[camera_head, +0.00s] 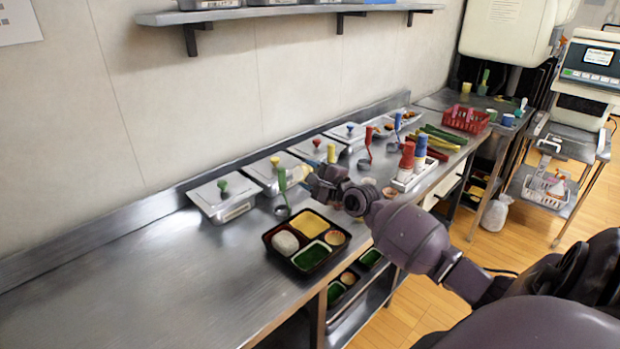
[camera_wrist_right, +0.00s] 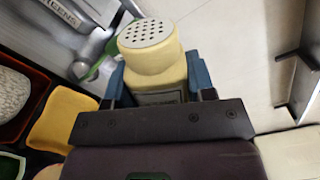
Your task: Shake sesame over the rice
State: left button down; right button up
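My right gripper (camera_head: 312,178) is shut on a pale yellow shaker (camera_head: 298,174) with a perforated grey cap. In the right wrist view, the shaker (camera_wrist_right: 158,65) sits between the blue fingers, its holes facing the camera. In the head view it lies tilted, pointing left, above and behind the bento tray. No falling grains are visible. My left gripper is out of view.
Lidded steel containers (camera_head: 222,198) line the wall behind the tray, with a green-handled ladle (camera_head: 282,185) nearby. Red-capped bottles (camera_head: 407,157) stand in a white holder to the right. A red basket (camera_head: 465,119) is farther off. The counter left of the tray is clear.

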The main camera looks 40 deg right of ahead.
aim_at(302, 181)
jog(key=shift+n, duration=0.8)
jog(key=shift+a+n, duration=0.2)
jog(key=shift+n, duration=0.2)
jog(key=shift+a+r+n, duration=0.15)
jog(key=shift+a+n, duration=0.1)
jog(key=shift+n, duration=0.25)
jog(key=shift+s+a+r+n, duration=0.1)
jog(key=shift+a+n, duration=0.4)
jog(key=shift+n, duration=0.2)
jog(key=a+n+b, duration=0.1)
jog(key=n, duration=0.1)
jog(key=a+n+b, duration=0.1)
jog(key=n, duration=0.1)
jog(key=shift+a, duration=0.25)
jog(key=shift+s+a+f+n+b, duration=0.1)
jog(key=shift+a+f+n+b, duration=0.15)
jog(key=shift+a+f+n, duration=0.75)
jog(key=shift+s+d+f+n+b, duration=0.15)
jog(key=shift+f+n, duration=0.35)
jog(key=shift+n, duration=1.15)
jog(key=shift+w+a+f+n+b, duration=0.1)
jog(key=shift+a+f+n+b, duration=0.2)
jog(key=shift+a+f+n, duration=0.7)
